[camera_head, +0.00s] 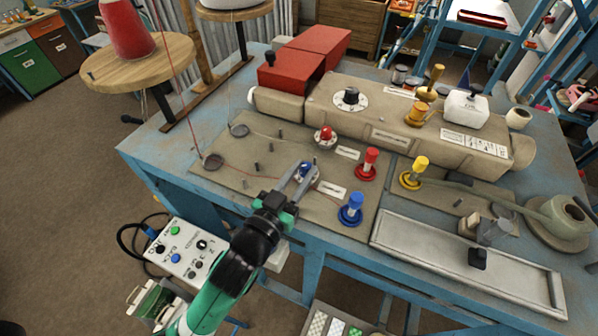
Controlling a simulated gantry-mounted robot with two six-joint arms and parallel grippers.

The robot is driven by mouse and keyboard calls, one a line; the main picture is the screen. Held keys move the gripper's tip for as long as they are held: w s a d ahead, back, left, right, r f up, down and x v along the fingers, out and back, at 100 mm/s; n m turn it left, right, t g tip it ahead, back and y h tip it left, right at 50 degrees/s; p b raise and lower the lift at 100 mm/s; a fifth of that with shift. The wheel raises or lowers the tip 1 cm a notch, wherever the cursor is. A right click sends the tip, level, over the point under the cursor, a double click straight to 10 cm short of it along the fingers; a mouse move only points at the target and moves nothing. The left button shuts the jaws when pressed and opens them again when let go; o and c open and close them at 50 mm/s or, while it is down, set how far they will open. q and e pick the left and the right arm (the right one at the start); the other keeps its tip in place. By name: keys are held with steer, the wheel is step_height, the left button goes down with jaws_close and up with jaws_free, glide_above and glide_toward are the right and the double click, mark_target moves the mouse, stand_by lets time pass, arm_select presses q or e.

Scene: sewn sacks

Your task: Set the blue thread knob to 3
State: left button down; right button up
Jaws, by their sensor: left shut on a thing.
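The blue thread knob (305,171) sits on the beige machine plate, left of the blue-topped post. My left gripper (300,178) comes in from the lower left and is shut on this knob. Its fingers cover part of the knob and dial, so the number it points to cannot be read. A red knob (325,135) on a white dial stands just behind it. My right gripper is not in view.
A blue post (351,209), a red post (368,163) and a yellow post (414,173) stand to the right. A red thread runs across the beige plate (225,175) past small pins. A metal tray (400,256) lies at the front right of the blue table (150,150).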

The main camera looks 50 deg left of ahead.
arm_select(q)
steer(key=shift+d+f+n+g+y, duration=0.1)
steer(key=shift+f+n+g+y, duration=0.15)
steer(key=shift+n+y, duration=0.35)
steer(key=c, duration=0.6)
jaws_free()
steer(key=shift+r, duration=0.2)
steer(key=shift+c, duration=0.2)
